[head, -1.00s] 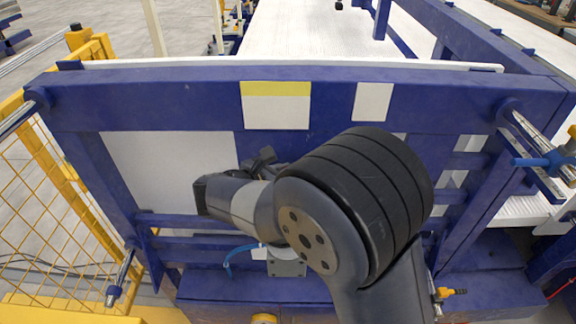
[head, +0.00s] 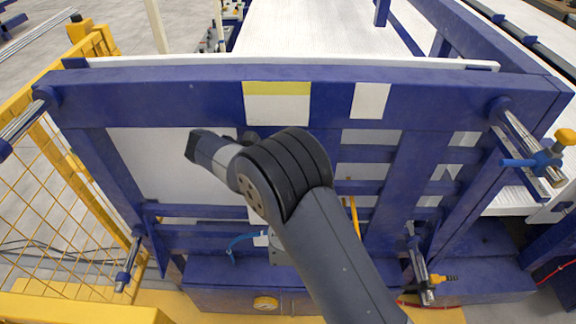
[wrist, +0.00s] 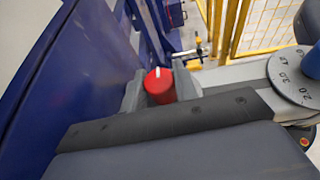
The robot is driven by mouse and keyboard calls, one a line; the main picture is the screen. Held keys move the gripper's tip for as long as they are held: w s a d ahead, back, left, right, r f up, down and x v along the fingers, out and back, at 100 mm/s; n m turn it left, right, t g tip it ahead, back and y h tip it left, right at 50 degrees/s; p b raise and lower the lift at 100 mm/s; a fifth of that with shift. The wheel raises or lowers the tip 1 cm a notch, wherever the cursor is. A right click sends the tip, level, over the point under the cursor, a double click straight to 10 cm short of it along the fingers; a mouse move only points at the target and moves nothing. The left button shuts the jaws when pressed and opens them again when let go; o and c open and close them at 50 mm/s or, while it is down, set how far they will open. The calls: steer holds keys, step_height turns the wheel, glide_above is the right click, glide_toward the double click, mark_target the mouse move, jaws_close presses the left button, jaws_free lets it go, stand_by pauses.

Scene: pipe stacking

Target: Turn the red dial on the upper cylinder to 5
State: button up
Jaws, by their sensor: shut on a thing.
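In the wrist view the red dial (wrist: 160,90) is a small round knob with a white mark on its top. My gripper (wrist: 159,82) is shut on it, with one grey finger on each side. I cannot tell which number the white mark stands at. In the head view my arm points to the left, and the gripper and red dial do not show. An upper cylinder (head: 22,127) is at the frame's left end.
The blue frame (head: 200,85) stands upright across the head view. A yellow mesh fence (head: 70,215) is close at the left. Another upper cylinder (head: 525,145) with a blue lever is at the right. A red button (wrist: 304,142) shows low in the wrist view.

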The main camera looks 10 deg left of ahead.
steer(key=shift+r+m, duration=0.1)
steer(key=shift+m, duration=0.2)
steer(key=o, duration=1)
steer(key=shift+g, duration=0.3)
